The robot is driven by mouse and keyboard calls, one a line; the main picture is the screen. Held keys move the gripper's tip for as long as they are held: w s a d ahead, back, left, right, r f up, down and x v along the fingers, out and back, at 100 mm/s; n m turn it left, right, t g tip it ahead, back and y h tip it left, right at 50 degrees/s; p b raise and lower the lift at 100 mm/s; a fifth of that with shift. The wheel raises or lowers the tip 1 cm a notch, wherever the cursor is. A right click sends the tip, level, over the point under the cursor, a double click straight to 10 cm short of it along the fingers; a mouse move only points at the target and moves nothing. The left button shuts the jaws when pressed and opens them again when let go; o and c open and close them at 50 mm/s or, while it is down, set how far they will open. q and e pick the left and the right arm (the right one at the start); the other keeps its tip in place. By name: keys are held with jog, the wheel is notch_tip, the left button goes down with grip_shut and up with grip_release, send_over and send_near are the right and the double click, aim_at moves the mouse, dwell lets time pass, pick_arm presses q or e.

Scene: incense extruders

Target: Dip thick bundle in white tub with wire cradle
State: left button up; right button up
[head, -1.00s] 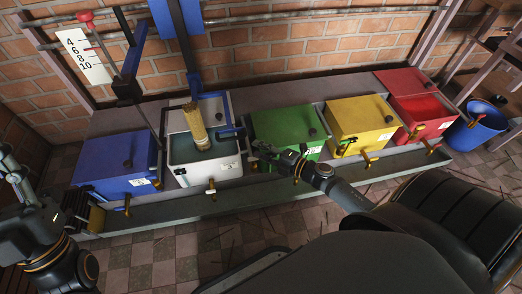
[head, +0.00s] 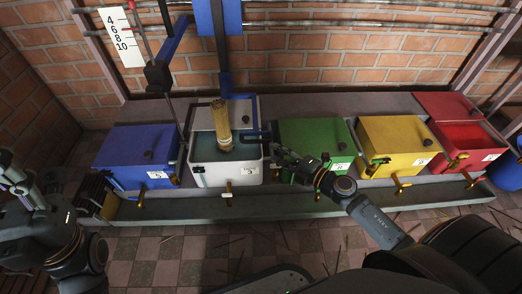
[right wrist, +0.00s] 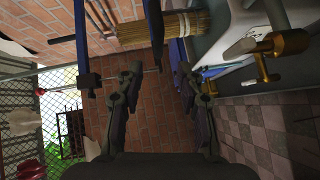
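The thick tan bundle (head: 221,122) stands nearly upright in the white tub (head: 224,175), its lower end in the dark liquid. It also shows in the right wrist view (right wrist: 160,29). The blue cradle frame (head: 224,80) comes down from above beside the bundle, with a blue handle loop (head: 266,135) at the tub's right side. Thin wires are too small to make out. My right gripper (head: 277,153) is just right of the white tub, near the loop. Its fingers (right wrist: 161,72) are apart with nothing between them.
A blue tub (head: 135,157) stands left, and green (head: 318,142), yellow (head: 398,140) and red (head: 458,122) tubs stand right, with taps in front. A number scale (head: 121,37) hangs at the back left. A black seat (head: 470,255) is at the lower right.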

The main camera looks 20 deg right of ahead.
aim_at(255, 140)
jog(key=b+x, duration=0.1)
jog(key=x, duration=0.8)
jog(key=shift+w+b, duration=0.1)
jog(key=shift+b, duration=0.3)
jog(key=shift+w+a, duration=0.3)
jog(key=shift+w, duration=0.25)
grip_shut()
jog(key=shift+r, duration=0.1)
